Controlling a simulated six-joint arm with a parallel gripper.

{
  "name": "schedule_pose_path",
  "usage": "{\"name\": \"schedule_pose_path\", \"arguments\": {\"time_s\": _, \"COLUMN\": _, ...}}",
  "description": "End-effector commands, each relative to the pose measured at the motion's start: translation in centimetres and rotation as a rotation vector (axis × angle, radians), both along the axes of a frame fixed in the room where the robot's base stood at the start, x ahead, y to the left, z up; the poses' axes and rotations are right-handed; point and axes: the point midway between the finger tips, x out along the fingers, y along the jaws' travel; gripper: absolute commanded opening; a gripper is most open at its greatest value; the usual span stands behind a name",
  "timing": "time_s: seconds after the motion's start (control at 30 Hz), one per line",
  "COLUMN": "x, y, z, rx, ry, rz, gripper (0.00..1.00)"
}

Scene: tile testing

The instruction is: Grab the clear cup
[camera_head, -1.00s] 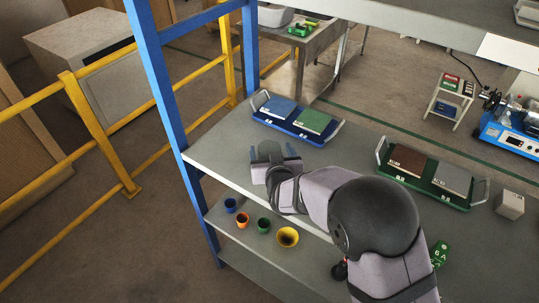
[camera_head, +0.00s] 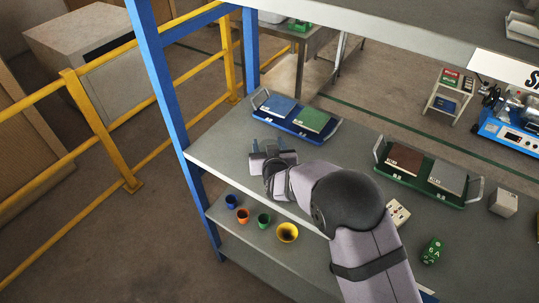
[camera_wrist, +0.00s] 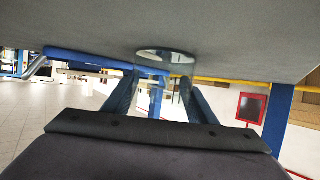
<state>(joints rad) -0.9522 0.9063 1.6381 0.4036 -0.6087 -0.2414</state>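The clear cup (camera_wrist: 163,58) shows in the wrist view, its round end against the grey tabletop, which appears at the top of this upside-down picture. My gripper (camera_wrist: 161,82) has its two dark fingers spread apart, one on each side of the cup. Whether the fingers touch the cup wall is hard to tell. In the head view, my gripper (camera_head: 272,147) is low over the left end of the grey table, near its front edge. The cup cannot be made out clearly there.
A blue tray (camera_head: 262,117) with blue and green tiles lies behind my gripper. A green tray (camera_head: 440,194) with brown and grey tiles lies to the right. Several coloured cups stand on the lower shelf (camera_head: 290,262). A blue post (camera_head: 165,90) stands at the left.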

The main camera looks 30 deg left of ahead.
Motion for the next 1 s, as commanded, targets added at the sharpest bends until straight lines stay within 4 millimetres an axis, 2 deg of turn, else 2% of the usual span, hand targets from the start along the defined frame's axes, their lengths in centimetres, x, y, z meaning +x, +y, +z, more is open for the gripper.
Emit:
{"name": "schedule_pose_path", "arguments": {"time_s": 0.27, "x": 0.0, "y": 0.0, "z": 0.1, "rx": 0.001, "ry": -0.002, "rz": 0.000, "gripper": 0.28}}
{"name": "schedule_pose_path", "arguments": {"time_s": 0.47, "x": 0.0, "y": 0.0, "z": 1.1, "rx": 0.003, "ry": -0.002, "rz": 0.000, "gripper": 0.28}}
{"name": "schedule_pose_path", "arguments": {"time_s": 1.0, "x": 0.0, "y": 0.0, "z": 8.9, "rx": 0.003, "ry": -0.001, "rz": -0.002, "gripper": 0.28}}
